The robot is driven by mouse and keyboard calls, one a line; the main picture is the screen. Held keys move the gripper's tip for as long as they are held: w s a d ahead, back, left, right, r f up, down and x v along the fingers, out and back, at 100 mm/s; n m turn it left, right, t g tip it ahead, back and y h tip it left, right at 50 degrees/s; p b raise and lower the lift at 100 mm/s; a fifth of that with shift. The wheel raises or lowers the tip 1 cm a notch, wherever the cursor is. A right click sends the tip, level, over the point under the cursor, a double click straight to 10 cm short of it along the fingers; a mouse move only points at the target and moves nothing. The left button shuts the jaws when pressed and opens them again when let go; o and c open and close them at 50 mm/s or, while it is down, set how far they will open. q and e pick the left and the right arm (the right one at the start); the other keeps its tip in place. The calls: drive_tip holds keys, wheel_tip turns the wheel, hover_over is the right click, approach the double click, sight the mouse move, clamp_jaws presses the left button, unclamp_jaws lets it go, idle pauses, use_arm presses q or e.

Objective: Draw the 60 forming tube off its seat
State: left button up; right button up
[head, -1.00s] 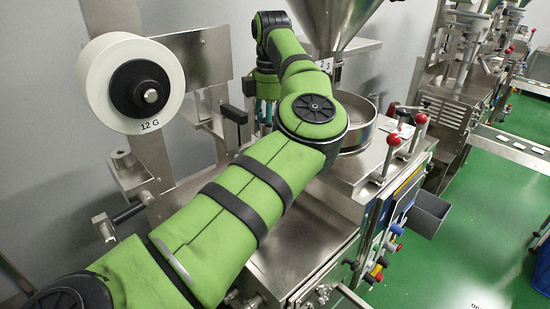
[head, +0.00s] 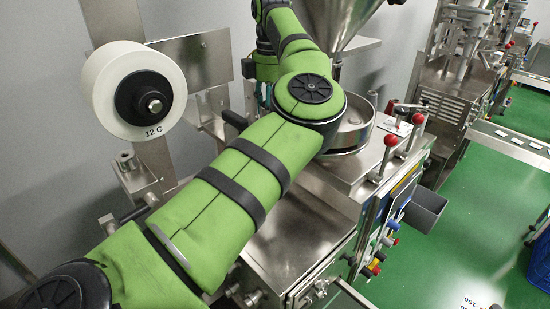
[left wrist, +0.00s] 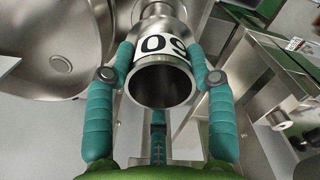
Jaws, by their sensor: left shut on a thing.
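The 60 forming tube (left wrist: 162,84) is a shiny steel cylinder, its open end facing the left wrist camera. Its white label with black digits reads upside down in that view. My left gripper (left wrist: 166,52) has its teal fingers along both sides of the tube and is shut on it. A third finger lies below the tube's mouth. The tube's far end narrows near the top edge; I cannot tell whether it touches its seat. In the head view my green left arm hides the tube and most of the gripper. My right gripper is in no view.
A white film roll (head: 100,88) marked 12 G stands left of my arm. A steel hopper (head: 338,20) hangs above a round steel pan (head: 357,125), close right of my arm. Red-knobbed levers (head: 391,141) stand at the machine's right. Green floor (head: 470,230) is open beyond.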

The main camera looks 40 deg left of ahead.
use_arm(q)
drive_tip(key=shift+r+p, duration=2.4)
drive_tip(key=shift+r, duration=1.05)
drive_tip(key=shift+r+p, duration=0.6)
drive_tip(key=shift+r, duration=3.6)
